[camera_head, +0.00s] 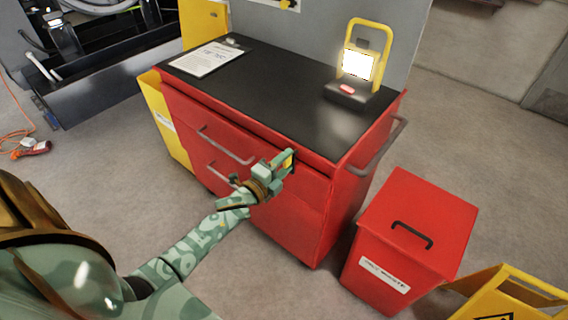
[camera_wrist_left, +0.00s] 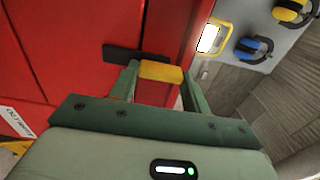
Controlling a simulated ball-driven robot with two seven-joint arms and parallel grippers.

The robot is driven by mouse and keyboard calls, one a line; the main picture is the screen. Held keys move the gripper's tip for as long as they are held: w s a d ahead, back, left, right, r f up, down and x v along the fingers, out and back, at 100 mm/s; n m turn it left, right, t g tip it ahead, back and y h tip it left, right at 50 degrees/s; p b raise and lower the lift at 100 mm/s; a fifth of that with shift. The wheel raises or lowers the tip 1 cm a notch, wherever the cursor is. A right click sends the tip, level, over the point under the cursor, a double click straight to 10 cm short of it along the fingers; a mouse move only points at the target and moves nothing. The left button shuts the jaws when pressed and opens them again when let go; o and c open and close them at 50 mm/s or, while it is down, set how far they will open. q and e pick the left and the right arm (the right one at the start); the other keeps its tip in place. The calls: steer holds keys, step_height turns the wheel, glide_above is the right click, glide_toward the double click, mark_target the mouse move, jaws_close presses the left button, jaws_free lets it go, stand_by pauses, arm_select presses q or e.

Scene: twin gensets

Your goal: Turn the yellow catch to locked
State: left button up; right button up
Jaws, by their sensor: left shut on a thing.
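The yellow catch (camera_wrist_left: 161,72) sits on a dark plate (camera_wrist_left: 122,54) on the red front of the tool cabinet. It also shows as a small yellow patch in the head view (camera_head: 288,161), near the cabinet's top right front corner. My left gripper (camera_wrist_left: 160,82) is shut on the yellow catch, one finger on each side of it. In the head view my left gripper (camera_head: 284,163) reaches up to the cabinet front and hides most of the catch and its plate. My right gripper is in neither view.
The red cabinet (camera_head: 300,215) has a black top (camera_head: 270,88) with a lit work lamp (camera_head: 358,66) and a paper sheet (camera_head: 207,59). A red waste bin (camera_head: 415,225) and a yellow floor sign (camera_head: 500,290) stand at right. A yellow panel (camera_head: 165,125) is at the cabinet's left.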

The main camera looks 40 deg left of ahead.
arm_select(q)
steer(key=o, duration=1.4)
steer(key=s+p, duration=0.1)
steer(key=s, duration=1)
steer(key=s+a+p, duration=0.1)
steer(key=s, duration=0.4)
steer(key=shift+s+a+p, duration=0.1)
steer(key=shift+s+p, duration=0.05)
steer(key=shift+p, duration=0.15)
